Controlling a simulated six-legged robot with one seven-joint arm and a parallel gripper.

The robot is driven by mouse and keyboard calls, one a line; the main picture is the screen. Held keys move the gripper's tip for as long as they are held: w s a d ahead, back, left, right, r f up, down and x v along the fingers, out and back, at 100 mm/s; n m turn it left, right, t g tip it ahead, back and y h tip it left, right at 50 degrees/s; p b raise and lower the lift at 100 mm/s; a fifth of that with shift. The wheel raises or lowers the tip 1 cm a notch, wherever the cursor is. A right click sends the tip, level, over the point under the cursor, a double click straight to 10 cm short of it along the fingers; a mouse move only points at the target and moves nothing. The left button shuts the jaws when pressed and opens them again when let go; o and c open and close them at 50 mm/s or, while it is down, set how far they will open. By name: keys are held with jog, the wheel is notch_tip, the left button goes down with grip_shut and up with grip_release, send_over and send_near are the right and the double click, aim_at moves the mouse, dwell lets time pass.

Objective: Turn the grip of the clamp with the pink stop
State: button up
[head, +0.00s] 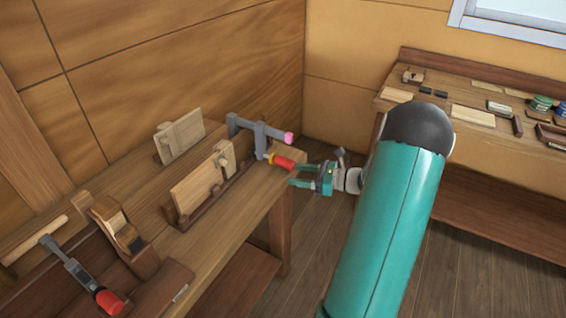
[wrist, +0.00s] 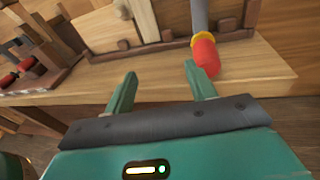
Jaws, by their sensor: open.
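The clamp (head: 258,133) with the pink stop (head: 289,137) is at the far right end of the left workbench. Its bar is grey, and its red grip (head: 284,163) points out past the bench edge toward my gripper. In the wrist view the red grip (wrist: 205,56) has a yellow collar and lies just beyond the right fingertip, not between the fingers. The pink stop is out of the wrist view. My gripper (head: 293,174) is open and empty, close to the grip; both green fingers (wrist: 160,70) show in the wrist view. I cannot tell whether the right finger touches the grip.
A second clamp with a red grip (head: 108,301) lies at the near left of the bench. A wooden plane (head: 118,228) and boards in stands (head: 203,185) occupy the bench top. A second bench (head: 472,117) holds small items at the right. Floor between the benches is open.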

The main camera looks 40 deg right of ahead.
aim_at(283, 163)
jog(key=s+d+f+m+t+h, duration=0.2)
jog(key=d+f+m+t, duration=0.15)
jog(key=d, duration=0.35)
jog(key=shift+m+g, duration=0.25)
jog(key=x, duration=1.3)
jog(key=shift+w+a+r, duration=0.1)
jog(key=shift+w+a, duration=0.05)
jog(key=shift+a, duration=0.05)
jog(key=shift+c, duration=0.3)
jog(key=c, duration=0.9)
